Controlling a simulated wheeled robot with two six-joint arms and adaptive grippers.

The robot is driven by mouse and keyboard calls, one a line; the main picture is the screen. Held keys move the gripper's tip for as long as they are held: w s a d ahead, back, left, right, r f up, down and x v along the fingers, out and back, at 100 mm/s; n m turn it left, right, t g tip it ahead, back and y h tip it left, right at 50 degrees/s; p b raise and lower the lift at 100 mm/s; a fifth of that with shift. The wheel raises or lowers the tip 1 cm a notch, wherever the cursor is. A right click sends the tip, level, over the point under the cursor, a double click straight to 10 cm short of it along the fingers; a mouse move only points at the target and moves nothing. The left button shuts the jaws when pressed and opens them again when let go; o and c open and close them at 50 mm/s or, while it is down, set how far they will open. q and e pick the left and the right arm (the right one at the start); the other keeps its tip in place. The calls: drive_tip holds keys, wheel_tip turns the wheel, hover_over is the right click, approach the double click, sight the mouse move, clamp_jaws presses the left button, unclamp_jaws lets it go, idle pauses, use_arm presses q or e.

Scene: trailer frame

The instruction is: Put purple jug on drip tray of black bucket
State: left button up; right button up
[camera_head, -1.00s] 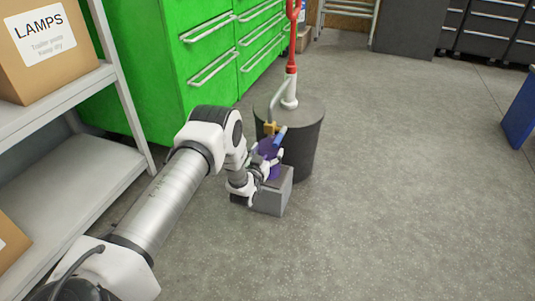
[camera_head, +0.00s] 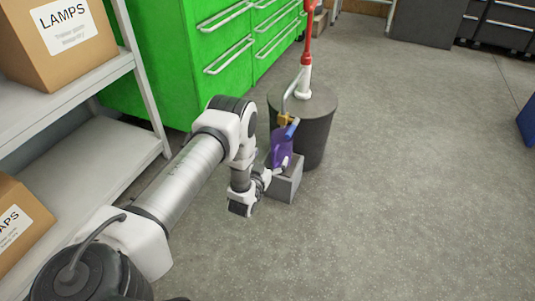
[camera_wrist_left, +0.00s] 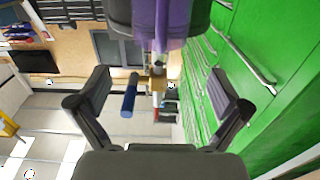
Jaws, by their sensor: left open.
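The purple jug (camera_head: 281,146) stands upright over the grey block-shaped drip tray (camera_head: 287,186), in front of the black bucket (camera_head: 319,124). My left gripper (camera_head: 276,170) is at the jug's near left side, low by the drip tray. In the left wrist view its two fingers (camera_wrist_left: 160,96) are wide apart with nothing held between them. The jug (camera_wrist_left: 176,28) shows there at the top, beyond the fingers, partly cut by the frame edge. In the head view my gripper partly covers the jug's lower part, and its base is hidden. My right gripper is out of view.
A brass tap with a blue handle (camera_head: 292,129) hangs just above the jug. A red and white pump (camera_head: 305,72) rises from the bucket lid. A green drawer cabinet (camera_head: 200,60) and a shelf with boxes (camera_head: 90,75) stand left. The floor to the right is clear.

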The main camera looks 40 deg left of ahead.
use_arm(q)
drive_tip(key=s+d+f+g+h, duration=0.1)
drive_tip(key=s+d+f+g, duration=0.2)
drive_tip(key=s+d, duration=0.25)
drive_tip(key=s+d+f+m+g+h, duration=0.1)
drive_tip(key=s+d+f+g+h, duration=0.2)
drive_tip(key=s, duration=0.4)
drive_tip(key=s+d+f+g, duration=0.3)
drive_tip(key=s+d+g, duration=0.1)
drive_tip(key=s+d, duration=0.15)
drive_tip(key=s+d+r+g, duration=0.1)
drive_tip(key=s+g, duration=0.1)
drive_tip(key=s, duration=0.4)
drive_tip(key=s+d+r+m+g, duration=0.1)
drive_tip(key=s+g, duration=0.2)
drive_tip(key=s, duration=0.3)
drive_tip(key=s+d+r+g, duration=0.1)
drive_tip(key=s+g, duration=0.1)
drive_tip(key=s, duration=0.5)
drive_tip(key=shift+d+g+h+p, duration=0.3)
drive_tip(key=shift+p, duration=0.05)
